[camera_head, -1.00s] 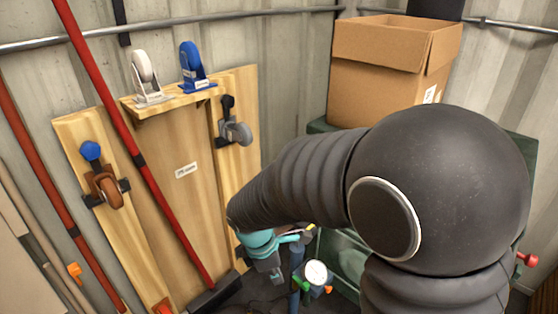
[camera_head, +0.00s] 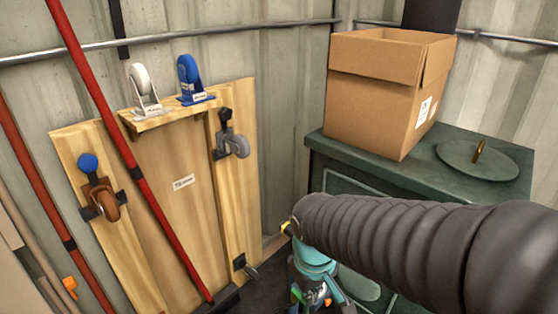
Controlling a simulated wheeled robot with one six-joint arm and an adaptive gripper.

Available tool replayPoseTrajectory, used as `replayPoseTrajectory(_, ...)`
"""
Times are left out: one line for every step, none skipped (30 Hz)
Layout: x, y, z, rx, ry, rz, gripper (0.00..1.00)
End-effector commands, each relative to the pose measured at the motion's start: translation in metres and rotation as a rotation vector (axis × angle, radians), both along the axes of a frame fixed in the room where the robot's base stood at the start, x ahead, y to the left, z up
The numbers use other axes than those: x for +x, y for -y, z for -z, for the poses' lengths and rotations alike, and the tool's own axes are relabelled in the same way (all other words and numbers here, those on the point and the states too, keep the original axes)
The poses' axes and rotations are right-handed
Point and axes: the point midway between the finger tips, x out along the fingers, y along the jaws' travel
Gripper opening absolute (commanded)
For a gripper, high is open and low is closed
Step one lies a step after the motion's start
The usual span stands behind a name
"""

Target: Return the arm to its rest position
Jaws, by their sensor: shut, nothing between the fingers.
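My arm reaches in from the right edge as a thick dark ribbed sleeve. It ends near the lower middle of the picture, at a teal wrist part. My gripper (camera_head: 318,285) hangs below this wrist, low in the picture. It is shut and I see nothing held in it. Its fingertips are hard to make out against the small coloured parts behind and below them.
A dark green cabinet (camera_head: 400,178) stands at right, with an open cardboard box (camera_head: 375,100) and a round lid (camera_head: 477,158) on it. At left, a wooden board (camera_head: 165,195) holds several casters, and a red-handled broom (camera_head: 125,150) leans across it.

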Motion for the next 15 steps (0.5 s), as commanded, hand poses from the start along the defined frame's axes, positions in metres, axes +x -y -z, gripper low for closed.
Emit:
replayPoseTrajectory(-0.005, 0.010, -0.010, 0.025, 0.032, 0.064, 0.00)
replayPoseTrajectory(-0.008, 0.015, -0.015, 0.039, 0.049, 0.100, 0.00)
replayPoseTrajectory(-0.011, 0.021, -0.022, 0.059, 0.071, 0.146, 0.00)
replayPoseTrajectory(-0.014, 0.026, -0.027, 0.073, 0.088, 0.177, 0.00)
replayPoseTrajectory(-0.017, 0.031, -0.031, 0.084, 0.106, 0.208, 0.00)
replayPoseTrajectory(-0.021, 0.037, -0.038, 0.101, 0.130, 0.244, 0.00)
replayPoseTrajectory(-0.024, 0.041, -0.043, 0.113, 0.149, 0.269, 0.00)
replayPoseTrajectory(-0.027, 0.046, -0.047, 0.124, 0.168, 0.292, 0.00)
replayPoseTrajectory(-0.031, 0.052, -0.053, 0.136, 0.195, 0.317, 0.00)
replayPoseTrajectory(-0.034, 0.057, -0.058, 0.144, 0.216, 0.335, 0.00)
replayPoseTrajectory(-0.037, 0.061, -0.062, 0.150, 0.235, 0.352, 0.00)
replayPoseTrajectory(-0.040, 0.067, -0.067, 0.158, 0.261, 0.374, 0.00)
replayPoseTrajectory(-0.042, 0.071, -0.071, 0.162, 0.280, 0.388, 0.00)
replayPoseTrajectory(-0.044, 0.075, -0.075, 0.165, 0.299, 0.401, 0.00)
replayPoseTrajectory(-0.047, 0.079, -0.080, 0.168, 0.321, 0.419, 0.00)
